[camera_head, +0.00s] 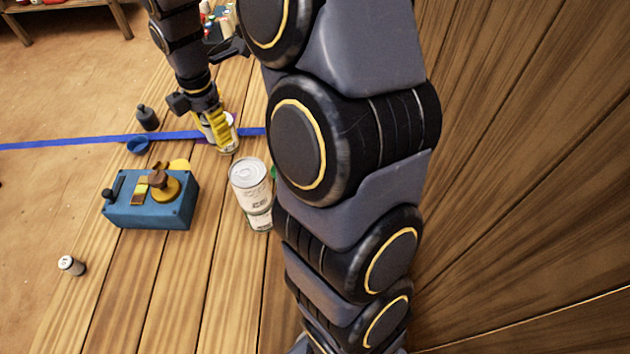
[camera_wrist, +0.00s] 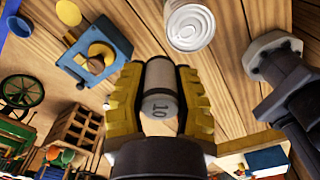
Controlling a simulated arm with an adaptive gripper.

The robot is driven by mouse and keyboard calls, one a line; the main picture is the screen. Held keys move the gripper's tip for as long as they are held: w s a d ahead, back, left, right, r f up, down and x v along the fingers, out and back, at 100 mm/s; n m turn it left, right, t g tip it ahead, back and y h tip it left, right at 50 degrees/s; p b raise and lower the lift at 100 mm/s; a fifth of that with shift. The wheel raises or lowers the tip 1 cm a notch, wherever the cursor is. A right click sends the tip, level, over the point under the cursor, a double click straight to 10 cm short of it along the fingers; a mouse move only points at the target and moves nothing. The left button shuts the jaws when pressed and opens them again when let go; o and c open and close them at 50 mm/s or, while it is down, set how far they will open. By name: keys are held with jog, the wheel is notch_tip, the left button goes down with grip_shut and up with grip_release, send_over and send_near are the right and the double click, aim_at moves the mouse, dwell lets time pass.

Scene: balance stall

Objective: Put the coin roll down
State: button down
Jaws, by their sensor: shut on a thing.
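My gripper (camera_head: 220,132) has yellow fingers and is over the wooden table, just beyond the blue balance (camera_head: 150,210) and the tin cans in the head view. The balance also shows in the wrist view (camera_wrist: 112,45), with brass-coloured parts on top.
A tin can (camera_head: 249,172) stands right of the balance, apparently on another can (camera_head: 260,217). A dark bottle-shaped weight (camera_head: 147,118) and a blue bowl (camera_head: 138,145) are left of my gripper. A small cylinder (camera_head: 72,265) is at the table's left side. The front planks are bare.

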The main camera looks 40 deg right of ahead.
jog(key=s+d+m, duration=0.4)
jog(key=d+m, duration=0.1)
jog(key=d, duration=0.2)
jog(key=s+d+m, duration=0.4)
jog(key=d+m, duration=0.1)
jog(key=d, duration=0.2)
jog(key=f, duration=1.5)
jog(key=shift+s+d+f, duration=0.15)
jog(key=shift+s+d, duration=0.05)
jog(key=shift+f, duration=1.85)
jog(key=shift+f, duration=0.15)
jog(key=c, duration=0.8)
grip_release()
jog(key=shift+c, duration=0.2)
